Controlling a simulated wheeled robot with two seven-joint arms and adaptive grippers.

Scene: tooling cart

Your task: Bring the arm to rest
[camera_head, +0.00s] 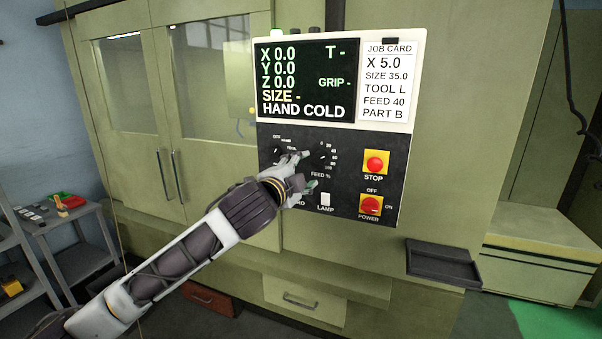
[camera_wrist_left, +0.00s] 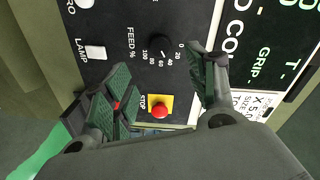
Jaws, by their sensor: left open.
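My left arm reaches in from the lower left in the head view. Its gripper (camera_head: 306,172) is open in front of the black control panel (camera_head: 390,150), over the area by the FEED % dial (camera_head: 322,157). In the left wrist view the two fingers (camera_wrist_left: 160,85) stand apart with nothing between them. The FEED % dial (camera_wrist_left: 158,48) and the red STOP button (camera_wrist_left: 160,110) show beyond them. Whether a fingertip touches the panel cannot be told. The gripper hides part of the panel's lower left. My right arm is not in view.
The screen (camera_head: 307,80) reads zeros and HAND COLD, beside a job card (camera_head: 387,85). The STOP button (camera_head: 375,163) and POWER switch (camera_head: 371,205) sit right of the gripper. A dark tray (camera_head: 442,262) juts out below. A grey cart (camera_head: 80,232) stands at far left.

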